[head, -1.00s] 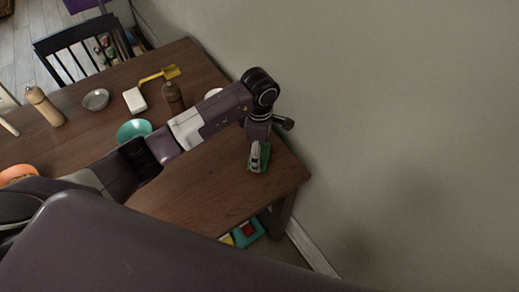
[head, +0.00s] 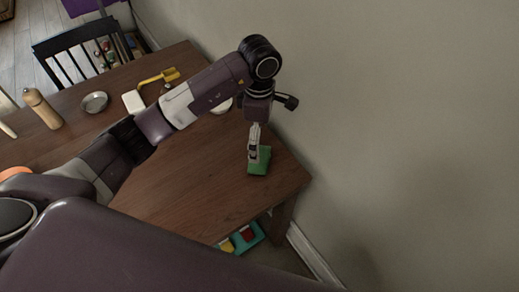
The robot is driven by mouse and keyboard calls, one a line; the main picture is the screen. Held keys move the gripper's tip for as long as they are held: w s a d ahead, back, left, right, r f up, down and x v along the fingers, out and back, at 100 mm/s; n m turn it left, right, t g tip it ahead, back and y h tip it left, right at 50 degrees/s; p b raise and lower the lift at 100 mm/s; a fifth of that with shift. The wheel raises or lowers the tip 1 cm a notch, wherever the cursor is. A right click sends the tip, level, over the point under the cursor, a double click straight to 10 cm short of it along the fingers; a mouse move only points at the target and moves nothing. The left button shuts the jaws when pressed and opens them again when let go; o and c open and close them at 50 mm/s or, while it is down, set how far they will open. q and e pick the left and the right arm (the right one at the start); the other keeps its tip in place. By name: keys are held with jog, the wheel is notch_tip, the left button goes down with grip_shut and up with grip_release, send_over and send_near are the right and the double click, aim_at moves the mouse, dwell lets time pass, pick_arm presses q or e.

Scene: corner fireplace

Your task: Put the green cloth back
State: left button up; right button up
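The green cloth (head: 261,167) is a small piece near the right end of the brown wooden table (head: 190,195) in the head view. My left gripper (head: 252,158) comes down from above, with its fingertips over the cloth's left part. The fingers hide part of the cloth. They look close together, but I cannot tell whether they grip it, or whether the cloth touches the table. My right gripper is not in view.
A wall (head: 400,130) stands close beyond the table's right edge. A wooden mill (head: 42,108), a small grey bowl (head: 95,102), a white block (head: 133,102) and a yellow object (head: 158,78) are on the table's left part. A teal item (head: 246,240) shows below the front edge.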

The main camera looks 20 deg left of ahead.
pick_arm(q)
jog(key=shift+r, duration=2.1)
